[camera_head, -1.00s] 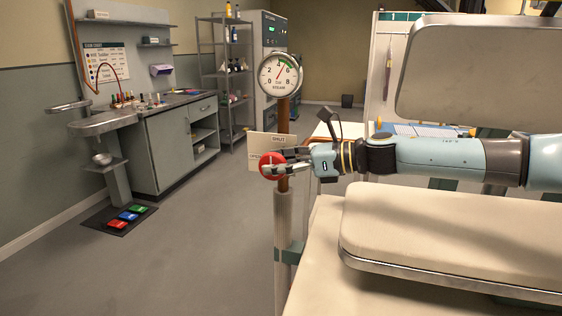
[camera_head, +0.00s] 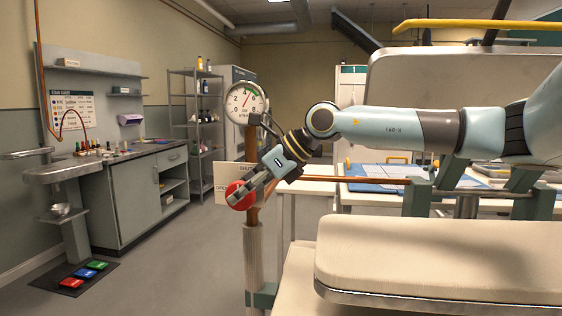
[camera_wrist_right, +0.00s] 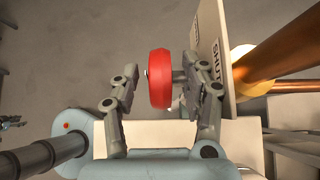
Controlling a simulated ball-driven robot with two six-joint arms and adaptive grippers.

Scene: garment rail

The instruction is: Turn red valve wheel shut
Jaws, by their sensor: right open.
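The red valve wheel (camera_head: 240,196) sits on the copper pipe, in front of a pale sign plate (camera_head: 219,187) lettered SHUT and OPEN. My right gripper (camera_head: 240,197) is at the wheel, its arm coming in from the right and slanting down. In the right wrist view the red wheel (camera_wrist_right: 160,78) stands edge-on between the two spread fingers of my right gripper (camera_wrist_right: 165,85). A gap shows on the left; the right finger is near the wheel's stem. Contact is unclear. The steam gauge (camera_head: 246,103) above has its needle right of upright.
A pressing machine with a padded board (camera_head: 425,265) fills the lower right. A copper pipe (camera_head: 350,179) runs right from the valve post. A grey cabinet (camera_head: 145,200) and sink stand left. The floor (camera_head: 165,275) between is clear.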

